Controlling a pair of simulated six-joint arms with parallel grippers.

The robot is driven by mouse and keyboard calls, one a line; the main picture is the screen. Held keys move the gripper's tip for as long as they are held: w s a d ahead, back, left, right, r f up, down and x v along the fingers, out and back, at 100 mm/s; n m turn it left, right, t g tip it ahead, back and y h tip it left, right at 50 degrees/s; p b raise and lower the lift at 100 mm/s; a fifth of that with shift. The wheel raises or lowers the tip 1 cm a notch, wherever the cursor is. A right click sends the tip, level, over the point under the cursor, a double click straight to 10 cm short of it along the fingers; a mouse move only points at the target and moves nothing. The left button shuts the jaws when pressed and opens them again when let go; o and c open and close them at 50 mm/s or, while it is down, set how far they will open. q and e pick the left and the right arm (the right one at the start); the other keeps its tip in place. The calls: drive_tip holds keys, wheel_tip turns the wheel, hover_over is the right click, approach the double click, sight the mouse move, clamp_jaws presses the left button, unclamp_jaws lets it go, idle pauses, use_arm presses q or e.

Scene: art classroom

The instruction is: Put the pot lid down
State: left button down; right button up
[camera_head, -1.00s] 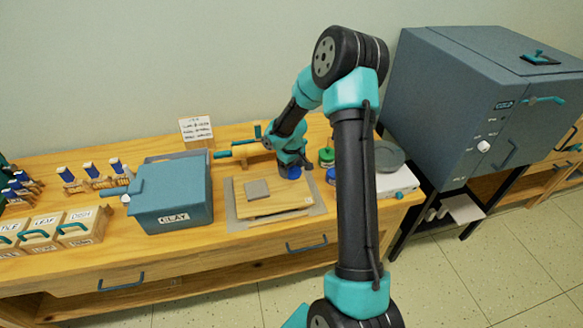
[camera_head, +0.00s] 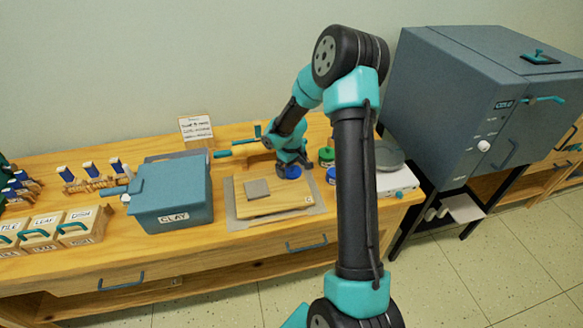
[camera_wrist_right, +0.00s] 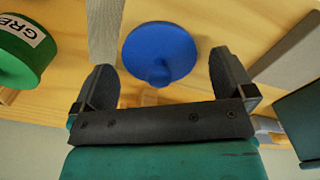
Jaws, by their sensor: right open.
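The pot lid, a blue disc with a small knob (camera_wrist_right: 158,48), lies on a wooden surface in the right wrist view. In the head view the lid (camera_head: 292,172) shows just behind the wooden board, below my right gripper (camera_head: 288,162). In the wrist view my right gripper (camera_wrist_right: 166,80) is open, with one finger on each side of the lid's near part and a gap to both. The knob points toward the gripper. I cannot tell the exact height of the fingers. My left gripper is not in view.
A wooden board (camera_head: 280,205) with a grey square piece lies in front. A green-lidded pot (camera_head: 326,156) and a blue pot (camera_head: 331,176) stand right of the gripper. A clay box (camera_head: 175,195) stands left. A large grey kiln (camera_head: 455,100) stands at right.

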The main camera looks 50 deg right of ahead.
wheel_tip(320, 180, up, 12)
idle(0.5)
idle(0.5)
